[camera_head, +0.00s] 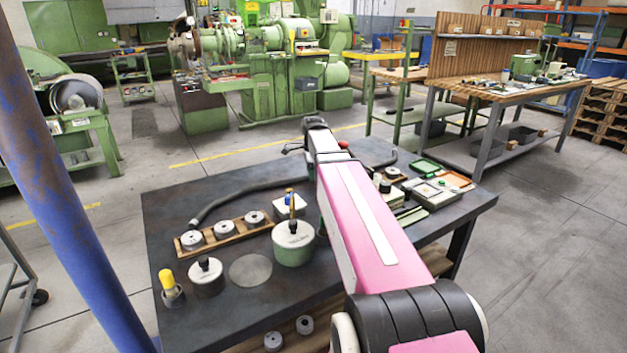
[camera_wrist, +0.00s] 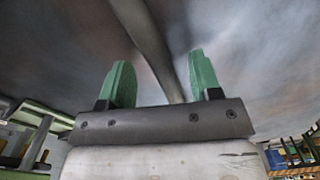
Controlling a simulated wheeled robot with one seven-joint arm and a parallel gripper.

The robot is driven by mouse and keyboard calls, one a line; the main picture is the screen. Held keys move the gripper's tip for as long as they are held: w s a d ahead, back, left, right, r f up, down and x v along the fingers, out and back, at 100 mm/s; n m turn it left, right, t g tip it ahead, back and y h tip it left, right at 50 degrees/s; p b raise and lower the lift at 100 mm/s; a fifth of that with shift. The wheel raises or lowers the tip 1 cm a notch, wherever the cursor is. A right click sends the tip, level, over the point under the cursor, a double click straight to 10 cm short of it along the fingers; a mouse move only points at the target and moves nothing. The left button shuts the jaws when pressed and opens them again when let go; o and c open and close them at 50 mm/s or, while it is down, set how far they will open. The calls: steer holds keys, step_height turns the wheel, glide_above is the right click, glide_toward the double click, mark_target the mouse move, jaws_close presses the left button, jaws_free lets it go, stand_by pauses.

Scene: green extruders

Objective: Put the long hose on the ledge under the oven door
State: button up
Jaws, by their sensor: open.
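The long hose (camera_head: 240,190) is dark and lies curved across the dark worktable. Its near end has a small metal fitting at the left, and its middle is hidden behind my arm. A further stretch shows right of my arm near the back edge. In the wrist view the hose (camera_wrist: 146,38) runs down between the two green fingers of my gripper (camera_wrist: 159,60). The fingers are apart; I cannot tell whether they touch the hose. In the head view the fingertips are not clear. I cannot identify an oven door or a ledge under it.
The worktable (camera_head: 165,235) holds a wooden rack (camera_head: 228,234) of grey discs, a green-grey canister (camera_head: 293,243), a yellow-topped item (camera_head: 168,285) and boxes (camera_head: 440,192). A blue post (camera_head: 60,190) stands at the left. Green machines (camera_head: 265,70) and a workbench (camera_head: 500,90) stand behind. Floor at the right is clear.

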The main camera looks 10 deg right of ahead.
steer(key=shift+f, duration=0.45)
jaws_close()
steer(key=shift+r, duration=0.15)
